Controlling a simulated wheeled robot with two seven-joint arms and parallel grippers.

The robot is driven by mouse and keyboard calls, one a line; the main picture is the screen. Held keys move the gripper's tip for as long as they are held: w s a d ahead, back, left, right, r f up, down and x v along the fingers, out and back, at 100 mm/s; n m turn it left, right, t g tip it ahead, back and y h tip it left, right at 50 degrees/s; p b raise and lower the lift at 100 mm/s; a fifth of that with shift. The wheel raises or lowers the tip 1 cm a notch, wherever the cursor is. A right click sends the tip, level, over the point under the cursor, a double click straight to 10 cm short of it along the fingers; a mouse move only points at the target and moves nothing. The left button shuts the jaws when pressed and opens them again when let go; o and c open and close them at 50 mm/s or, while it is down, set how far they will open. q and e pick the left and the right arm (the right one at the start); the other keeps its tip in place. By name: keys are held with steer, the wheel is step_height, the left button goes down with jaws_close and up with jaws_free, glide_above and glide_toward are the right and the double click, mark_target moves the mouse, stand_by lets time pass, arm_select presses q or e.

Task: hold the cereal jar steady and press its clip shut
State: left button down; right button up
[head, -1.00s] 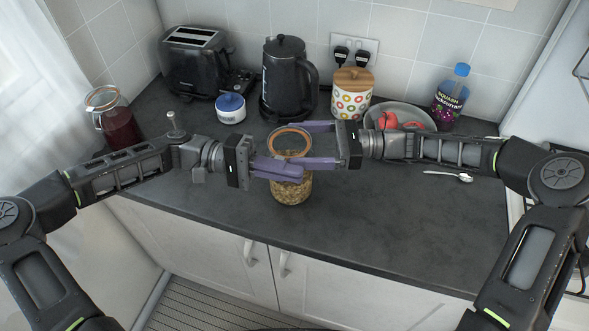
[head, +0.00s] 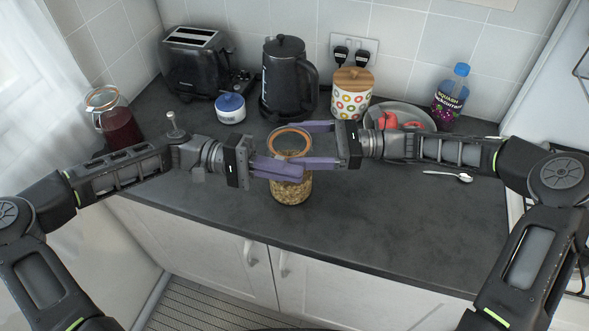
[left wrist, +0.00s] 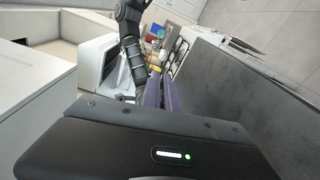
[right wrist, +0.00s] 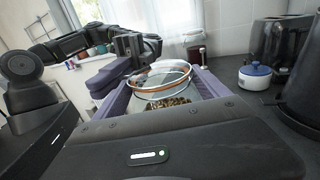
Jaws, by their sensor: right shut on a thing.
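The cereal jar (head: 291,190) is clear glass with an orange seal ring around its lid and brown cereal inside. It stands upright on the counter, and its rim also shows in the right wrist view (right wrist: 162,88). My right gripper (head: 317,146) has one finger on the far side and one on the near side of the jar's upper part, shut on it. My left gripper (head: 300,171) has its fingers together, with nothing seen between them, at the jar's near left side just below the lid. The clip cannot be made out; these fingers cover that side.
Behind stand a toaster (head: 195,62), a blue-lidded pot (head: 231,108), a black kettle (head: 290,80) and a dotted canister (head: 351,95). A red jug (head: 118,122) is at left. A plate (head: 398,112), squash bottle (head: 451,95) and spoon (head: 448,175) are at right. The front counter is clear.

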arm_select(q)
steer(key=shift+s+f+m, duration=0.1)
steer(key=shift+m, duration=0.5)
stand_by(0.7)
steer(key=shift+f+m+g+h, duration=0.2)
steer(key=shift+f+m, duration=0.45)
steer(key=shift+m, duration=1.3)
steer(key=shift+f+m+g+h, duration=0.2)
steer(key=shift+f+m, duration=0.45)
steer(key=shift+m, duration=1.25)
steer(key=shift+f+m+g+h, duration=0.2)
steer(key=shift+f+m, duration=0.45)
steer(key=shift+m, duration=1.3)
steer(key=c, duration=1.6)
jaws_free()
steer(key=shift+a+f, duration=0.1)
steer(key=shift+f, duration=0.05)
